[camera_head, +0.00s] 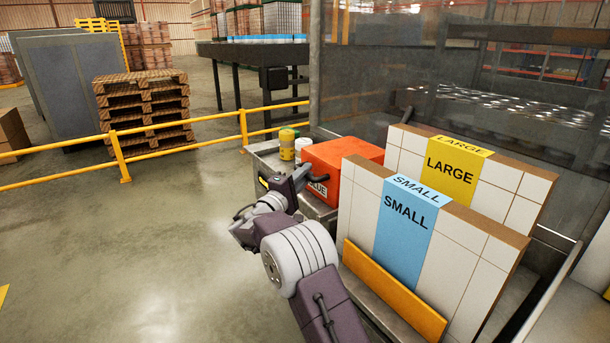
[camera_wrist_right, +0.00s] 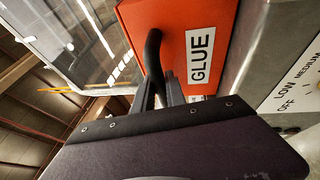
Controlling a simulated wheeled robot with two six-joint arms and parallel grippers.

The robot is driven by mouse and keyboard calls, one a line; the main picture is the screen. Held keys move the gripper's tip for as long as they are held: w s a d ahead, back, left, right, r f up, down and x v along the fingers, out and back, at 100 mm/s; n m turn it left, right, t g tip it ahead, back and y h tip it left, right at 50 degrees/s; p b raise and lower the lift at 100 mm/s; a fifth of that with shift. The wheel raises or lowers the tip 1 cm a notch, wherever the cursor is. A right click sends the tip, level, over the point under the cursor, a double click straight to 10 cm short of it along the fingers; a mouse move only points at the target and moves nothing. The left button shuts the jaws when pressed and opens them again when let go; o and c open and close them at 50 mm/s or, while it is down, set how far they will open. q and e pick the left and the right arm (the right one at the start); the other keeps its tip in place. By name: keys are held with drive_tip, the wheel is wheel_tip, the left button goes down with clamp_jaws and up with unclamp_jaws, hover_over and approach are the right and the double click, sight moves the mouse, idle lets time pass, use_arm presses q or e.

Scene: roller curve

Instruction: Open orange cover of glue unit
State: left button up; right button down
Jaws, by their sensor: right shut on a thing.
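In the right wrist view the orange cover (camera_wrist_right: 205,25) carries a white GLUE label and a black curved handle (camera_wrist_right: 153,55). My right gripper (camera_head: 303,175) reaches the cover's front left side. In the wrist view my right gripper's fingers (camera_wrist_right: 162,95) are shut on the black handle. The arm and gripper hide part of the cover's front and label in the head view. My left gripper is not in view.
Yellow and white containers (camera_head: 287,143) stand left of the cover. The SMALL panel stack (camera_head: 405,225) and LARGE panel stack (camera_head: 450,170) stand close on the right. A dial panel (camera_wrist_right: 295,95) is beside the cover. Yellow railing (camera_head: 120,155) runs behind open floor.

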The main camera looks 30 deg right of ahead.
drive_tip(key=s+a, duration=0.1)
drive_tip(key=a, duration=1.9)
drive_tip(key=shift+s+a+b, duration=0.2)
drive_tip(key=shift+s+b, duration=0.1)
drive_tip(key=shift+b, duration=0.05)
drive_tip(key=c, duration=1.4)
unclamp_jaws()
drive_tip(key=shift+o, duration=0.2)
drive_tip(key=p+v, duration=0.1)
drive_tip(key=v, duration=0.8)
drive_tip(key=shift+a+f, duration=0.1)
